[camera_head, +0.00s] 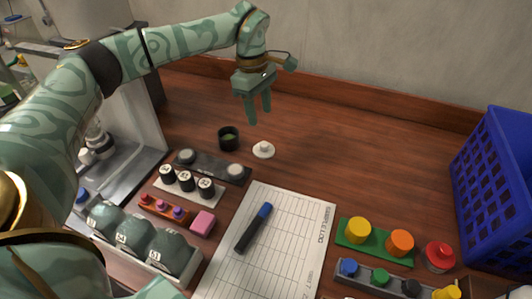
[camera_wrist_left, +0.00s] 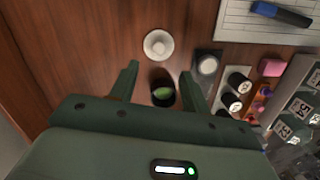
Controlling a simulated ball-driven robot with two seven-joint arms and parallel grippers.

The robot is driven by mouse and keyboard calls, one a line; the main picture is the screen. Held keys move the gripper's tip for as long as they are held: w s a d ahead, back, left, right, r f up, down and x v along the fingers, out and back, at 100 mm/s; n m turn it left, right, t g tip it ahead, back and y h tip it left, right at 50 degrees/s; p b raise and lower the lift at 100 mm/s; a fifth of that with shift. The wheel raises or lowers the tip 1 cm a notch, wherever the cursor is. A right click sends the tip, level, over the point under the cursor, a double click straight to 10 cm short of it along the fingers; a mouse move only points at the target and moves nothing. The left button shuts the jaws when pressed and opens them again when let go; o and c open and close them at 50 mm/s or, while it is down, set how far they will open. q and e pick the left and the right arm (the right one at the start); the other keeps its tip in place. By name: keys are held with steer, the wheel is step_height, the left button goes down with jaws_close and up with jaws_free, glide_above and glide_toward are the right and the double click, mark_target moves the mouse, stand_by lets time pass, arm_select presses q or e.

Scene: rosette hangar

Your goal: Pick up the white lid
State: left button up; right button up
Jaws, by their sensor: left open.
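The white lid (camera_head: 263,149) is a small round disc with a knob on top, lying flat on the wooden table. It also shows in the left wrist view (camera_wrist_left: 158,44), beyond the fingertips. A small black cup (camera_head: 228,138) with green contents stands just left of the lid; in the left wrist view the cup (camera_wrist_left: 162,93) appears between my fingers. My left gripper (camera_head: 259,118) is open and empty, pointing down above the table, apart from the lid. My right gripper is not in view.
A dark strip with two pale round pieces (camera_head: 211,166) lies near the cup. A paper sheet (camera_head: 290,220) with a marker (camera_head: 254,228) lies in front. A blue crate (camera_head: 492,175) stands at the right. The table right of the lid is clear.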

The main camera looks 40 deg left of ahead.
arm_select(q)
steer(key=b, duration=0.1)
glide_above(264, 143)
steer(key=f, duration=0.4)
steer(key=shift+s+a+f, duration=0.1)
steer(key=shift+a+f, duration=0.2)
steer(key=shift+f, duration=0.1)
steer(key=f+b, duration=0.1)
steer(key=f, duration=0.1)
steer(key=f+b, duration=0.2)
steer(key=f, duration=0.1)
steer(key=shift+d+f, duration=0.2)
steer(key=shift+f, duration=0.1)
steer(key=shift+r, duration=0.2)
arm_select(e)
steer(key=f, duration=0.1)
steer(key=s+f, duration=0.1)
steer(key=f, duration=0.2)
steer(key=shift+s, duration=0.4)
arm_select(q)
jaws_close()
